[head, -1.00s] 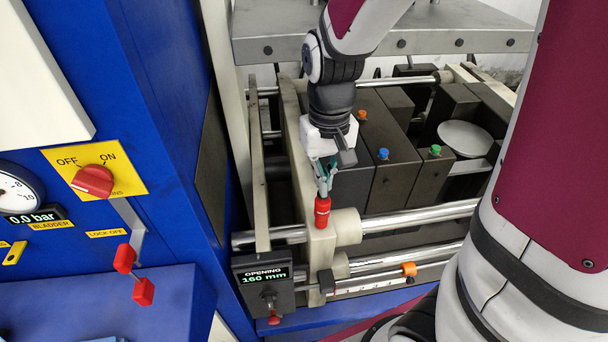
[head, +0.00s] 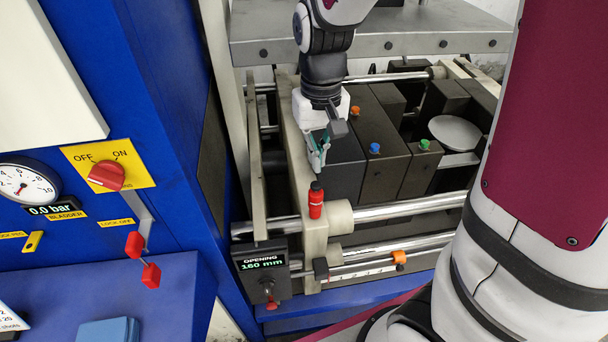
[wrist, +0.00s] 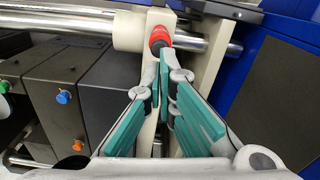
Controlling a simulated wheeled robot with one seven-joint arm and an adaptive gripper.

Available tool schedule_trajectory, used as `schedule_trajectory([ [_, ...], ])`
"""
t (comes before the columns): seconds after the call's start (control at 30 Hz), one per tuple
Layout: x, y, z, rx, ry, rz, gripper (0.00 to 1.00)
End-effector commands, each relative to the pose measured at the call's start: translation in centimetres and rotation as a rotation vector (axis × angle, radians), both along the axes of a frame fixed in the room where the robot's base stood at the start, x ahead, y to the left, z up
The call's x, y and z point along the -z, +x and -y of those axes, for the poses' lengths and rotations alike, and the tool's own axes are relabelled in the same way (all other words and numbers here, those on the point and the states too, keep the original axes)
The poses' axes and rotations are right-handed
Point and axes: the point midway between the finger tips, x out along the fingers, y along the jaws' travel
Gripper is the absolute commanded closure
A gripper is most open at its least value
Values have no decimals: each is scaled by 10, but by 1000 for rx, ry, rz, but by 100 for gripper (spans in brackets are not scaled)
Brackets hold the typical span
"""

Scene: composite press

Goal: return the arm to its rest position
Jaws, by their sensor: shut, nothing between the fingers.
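My gripper (head: 318,165) has teal finger pads and is shut and empty. In the head view it points down over the pale plate of the press, a little above a red cylinder with a black top (head: 316,200). In the wrist view my gripper (wrist: 166,58) has its fingertips together, and the red cylinder (wrist: 160,38) shows just beyond them. A gap shows between the fingertips and the cylinder in the head view. My arm comes down from the top of the head view.
The grey upper plate (head: 370,38) of the press hangs close behind my arm. Dark blocks with orange, blue (head: 374,149) and green knobs stand to the right. Steel bars (head: 410,212) run across in front. The blue cabinet (head: 140,60) rises at left. A display (head: 262,263) reads 160 mm.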

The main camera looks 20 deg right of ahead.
Motion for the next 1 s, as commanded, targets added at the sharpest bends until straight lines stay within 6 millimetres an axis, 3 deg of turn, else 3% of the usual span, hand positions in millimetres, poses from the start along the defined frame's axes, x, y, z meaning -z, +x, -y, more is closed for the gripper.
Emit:
schedule_trajectory([
  [0.57, -4, -1, 0, 0, 3, 6, 100],
  [0.77, -39, -15, -1, -7, 27, 82, 100],
  [1.0, -98, -56, -2, -27, 46, 238, 100],
])
